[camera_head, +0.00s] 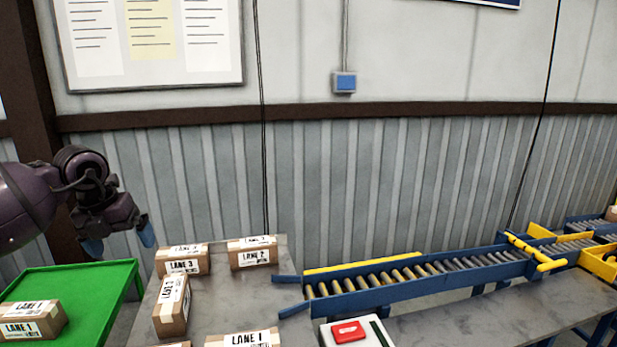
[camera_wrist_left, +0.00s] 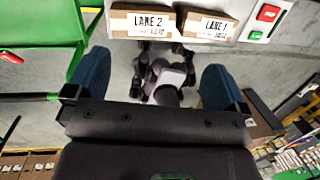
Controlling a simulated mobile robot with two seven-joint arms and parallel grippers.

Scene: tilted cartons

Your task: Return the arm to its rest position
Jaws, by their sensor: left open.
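My left gripper (camera_head: 120,240) is raised at the left of the head view, above and behind the green table. Its blue fingers are apart with nothing between them; they also show apart in the left wrist view (camera_wrist_left: 156,85). On the grey table stand a LANE 3 carton (camera_head: 183,262), a LANE 2 carton (camera_head: 252,254), a carton turned sideways (camera_head: 172,308) and a LANE 1 carton (camera_head: 243,341) cut by the lower edge. Another LANE 1 carton (camera_head: 33,321) sits on the green table (camera_head: 92,280). My right gripper is not in view.
A roller conveyor (camera_head: 400,281) with blue rails runs right from the grey table (camera_head: 226,295). A white box with a red button (camera_head: 348,331) stands at the front. A corrugated wall (camera_head: 330,190) closes the back. Space around the left gripper looks clear.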

